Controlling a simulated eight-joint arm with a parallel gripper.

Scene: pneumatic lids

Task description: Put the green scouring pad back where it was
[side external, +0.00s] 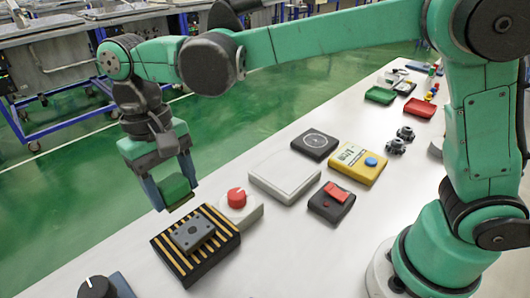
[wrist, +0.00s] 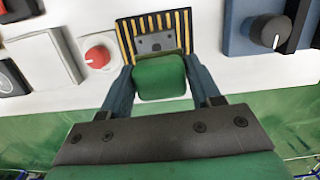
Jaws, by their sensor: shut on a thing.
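The green scouring pad (side external: 175,188) is held between the fingers of my gripper (side external: 172,190), above and beyond the table's far edge in the side external view. It also shows in the wrist view as a green block (wrist: 160,77) between both fingers of my gripper (wrist: 161,82). My gripper is shut on it. A black and yellow striped block (side external: 205,262) with a grey plate (side external: 192,234) on top sits on the table just in front of the pad. In the wrist view the pad hides the near part of this striped block (wrist: 186,22).
A red knob on a white base (side external: 236,199) stands close beside the striped block. A black knob (side external: 97,288) is at the front left. A white square tray (side external: 284,180), a yellow device (side external: 358,164) and a red switch box (side external: 333,202) lie farther right.

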